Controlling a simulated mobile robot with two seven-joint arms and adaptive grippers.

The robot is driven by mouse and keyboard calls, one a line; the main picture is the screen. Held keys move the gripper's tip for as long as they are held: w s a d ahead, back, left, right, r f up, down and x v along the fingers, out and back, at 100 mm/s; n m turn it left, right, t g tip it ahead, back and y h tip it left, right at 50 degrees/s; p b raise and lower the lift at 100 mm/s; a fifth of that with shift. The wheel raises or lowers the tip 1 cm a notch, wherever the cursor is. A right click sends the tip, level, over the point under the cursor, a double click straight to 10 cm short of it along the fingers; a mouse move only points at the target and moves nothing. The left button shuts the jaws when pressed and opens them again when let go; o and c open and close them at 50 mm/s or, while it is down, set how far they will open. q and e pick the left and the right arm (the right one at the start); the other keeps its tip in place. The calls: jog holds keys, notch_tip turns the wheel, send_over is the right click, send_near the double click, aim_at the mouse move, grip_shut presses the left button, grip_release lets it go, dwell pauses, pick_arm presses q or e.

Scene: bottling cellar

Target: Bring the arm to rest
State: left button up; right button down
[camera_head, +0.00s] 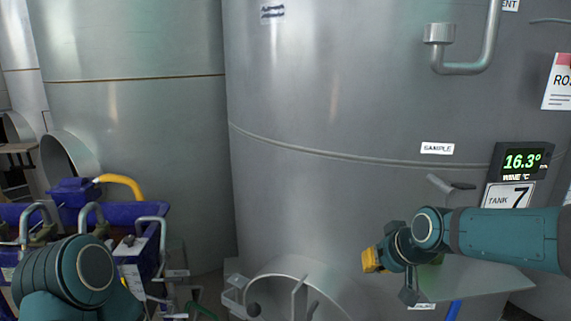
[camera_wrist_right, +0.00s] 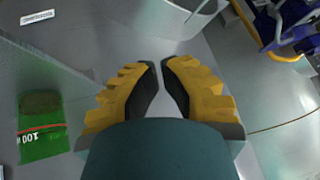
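My right gripper (camera_head: 372,262) is in front of the tank at lower right in the head view, its yellow fingers pointing left. In the right wrist view its two yellow fingers (camera_wrist_right: 160,66) have dark pads with a narrow gap between them and nothing held. The right arm (camera_head: 505,237) comes in level from the right edge. My left arm (camera_head: 70,275) shows only as a rounded teal joint at lower left; its gripper is out of view.
A green thing marked 100 (camera_wrist_right: 42,125) stands left of the fingers, apart from them. A grey shelf (camera_head: 485,282) lies below the right arm. The steel tank (camera_head: 320,190) has a sample valve (camera_head: 450,185) and a display (camera_head: 522,161).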

jog(key=s+a+f+m+g, duration=0.1)
jog(key=s+a+f, duration=0.2)
jog(key=f, duration=0.9)
jog(key=s+a+f+g, duration=0.2)
jog(key=s+a+f, duration=0.1)
jog(key=f, duration=0.8)
jog(key=s+a+f+m+g, duration=0.1)
jog(key=s+a+f, duration=0.2)
jog(key=s+f, duration=0.9)
jog(key=shift+s+f+m+g+y, duration=0.35)
jog(key=shift+s+m+g+y, duration=0.05)
jog(key=shift+s, duration=0.15)
